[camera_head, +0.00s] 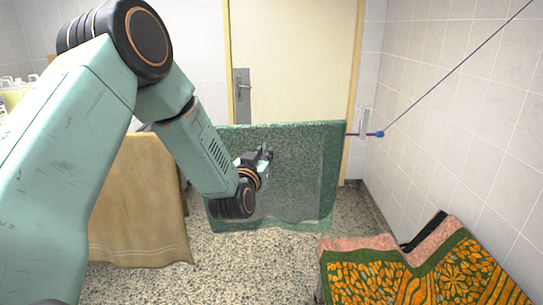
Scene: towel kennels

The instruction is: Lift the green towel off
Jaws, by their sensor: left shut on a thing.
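The green towel (300,165) hangs spread out in the middle of the view, in front of the door, with its lower edge above the speckled floor. My left arm comes in from the left, and my left gripper (266,153) is at the towel's face, left of its middle. The gripper is shut on the green towel, though the fingertips are small and the pinched cloth is hard to make out. My right gripper is out of view.
A tan towel (138,205) hangs at the left, partly behind my arm. A patterned orange and green cloth (425,280) with a pink edge lies at the lower right. A purple line with a blue bead (380,134) runs to the right wall. The door (290,60) is behind.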

